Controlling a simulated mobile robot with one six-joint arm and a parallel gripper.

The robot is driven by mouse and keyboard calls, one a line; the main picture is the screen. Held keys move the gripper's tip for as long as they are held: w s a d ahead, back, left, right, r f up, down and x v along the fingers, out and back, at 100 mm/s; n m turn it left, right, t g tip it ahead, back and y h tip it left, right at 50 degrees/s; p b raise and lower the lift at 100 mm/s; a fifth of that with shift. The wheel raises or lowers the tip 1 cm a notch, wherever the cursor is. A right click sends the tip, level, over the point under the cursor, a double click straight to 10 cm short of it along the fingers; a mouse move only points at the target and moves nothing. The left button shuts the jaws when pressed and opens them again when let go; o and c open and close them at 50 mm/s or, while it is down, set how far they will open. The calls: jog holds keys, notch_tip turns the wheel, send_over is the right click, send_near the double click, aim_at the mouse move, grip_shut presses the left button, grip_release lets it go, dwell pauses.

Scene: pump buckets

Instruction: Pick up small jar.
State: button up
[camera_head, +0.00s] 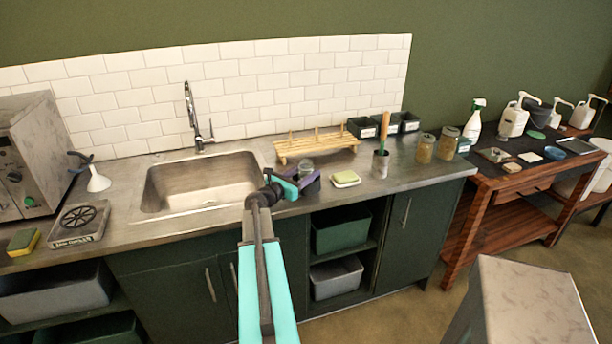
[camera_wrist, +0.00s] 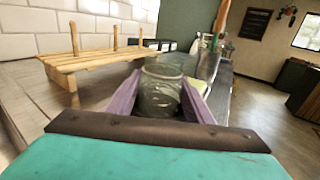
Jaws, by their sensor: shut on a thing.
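The small jar (camera_wrist: 160,91) is clear glass and stands upright between the two purple fingers of my gripper (camera_wrist: 160,102) in the wrist view. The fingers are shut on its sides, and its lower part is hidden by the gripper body. In the head view the jar (camera_head: 306,168) shows at my gripper (camera_head: 302,179), over the counter just right of the sink. I cannot tell whether its base touches the counter.
A wooden rack (camera_head: 316,146) stands close behind the jar. A sponge on a dish (camera_head: 346,179) lies to the right, with a metal cup (camera_head: 381,164) beyond it. The sink (camera_head: 200,184) is to the left. Two larger jars (camera_head: 425,148) stand near the counter's right end.

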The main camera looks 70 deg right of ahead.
jog(key=shift+r, duration=0.15)
jog(key=shift+r, duration=0.8)
notch_tip(320, 180, up, 5)
jog(key=b, duration=0.2)
jog(key=b+v, duration=0.3)
jog(key=v, duration=1.5)
jog(key=shift+r, duration=0.15)
jog(key=shift+r+p, duration=1.85)
jog(key=shift+r, duration=0.15)
jog(key=shift+s, duration=0.1)
